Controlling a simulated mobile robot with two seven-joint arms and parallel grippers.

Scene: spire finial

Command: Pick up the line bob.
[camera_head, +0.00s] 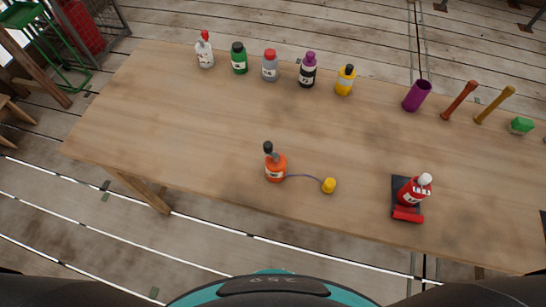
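A small yellow bob (329,186) lies on the wooden table near its front edge, a little right of the middle. A thin purple line (303,176) runs from it to the left, to an orange bottle (275,170) with a dark top that stands upright. The yellow bob on the line looks like the line bob. Neither of my grippers is in view.
A red bottle (413,189) with a white cap stands on a dark mat (400,184), beside a red roll (407,215). Several bottles line the table's (180,130) back edge. The table's middle is clear.

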